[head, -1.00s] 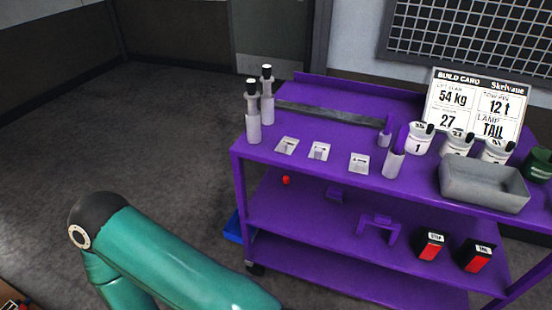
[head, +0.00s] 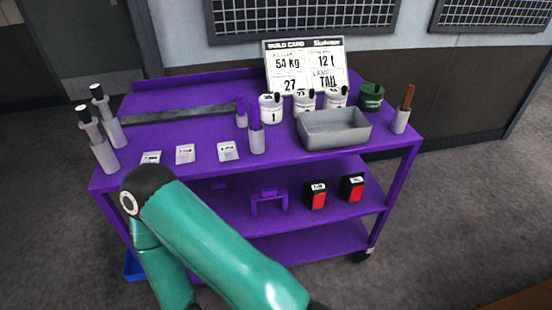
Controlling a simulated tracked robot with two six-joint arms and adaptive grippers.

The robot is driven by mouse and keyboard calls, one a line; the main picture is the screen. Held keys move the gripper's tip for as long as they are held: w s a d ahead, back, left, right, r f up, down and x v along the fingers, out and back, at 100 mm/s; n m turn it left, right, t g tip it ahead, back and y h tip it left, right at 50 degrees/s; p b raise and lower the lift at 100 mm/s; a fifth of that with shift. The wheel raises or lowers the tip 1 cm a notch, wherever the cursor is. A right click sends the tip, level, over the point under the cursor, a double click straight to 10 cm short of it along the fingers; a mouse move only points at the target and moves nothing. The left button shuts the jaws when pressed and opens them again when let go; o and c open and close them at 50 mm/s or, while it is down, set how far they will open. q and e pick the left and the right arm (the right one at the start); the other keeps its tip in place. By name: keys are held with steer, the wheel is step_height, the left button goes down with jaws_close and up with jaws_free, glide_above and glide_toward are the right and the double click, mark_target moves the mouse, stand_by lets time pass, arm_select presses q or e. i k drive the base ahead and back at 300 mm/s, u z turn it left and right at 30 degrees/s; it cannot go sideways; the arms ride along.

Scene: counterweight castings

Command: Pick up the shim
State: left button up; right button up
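I cannot single out the shim with certainty. Three small pale labelled plates lie in a row along the front left of the purple cart's top: a left plate (head: 151,157), a middle plate (head: 185,154) and a right plate (head: 228,151). Each has small dark marks too small to read, and any thin piece on them cannot be made out. My teal arm crosses the lower left in front of the cart, and hides part of its lower shelves. Neither gripper shows in the head view.
The purple cart (head: 180,91) carries two grey-white bottles (head: 105,156), a long dark bar (head: 180,114), white numbered cups (head: 270,112), a grey tray (head: 335,142), a green cup (head: 370,100) and a build card (head: 305,68). Two black-and-red boxes (head: 316,197) stand on a shelf.

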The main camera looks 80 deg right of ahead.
mark_target(227, 151)
steer(key=u, duration=0.35)
steer(key=i, duration=0.15)
steer(key=z, duration=1.05)
steer(key=k, duration=1.15)
steer(key=z, duration=0.7)
steer(key=i, duration=1.3)
steer(key=u, duration=0.35)
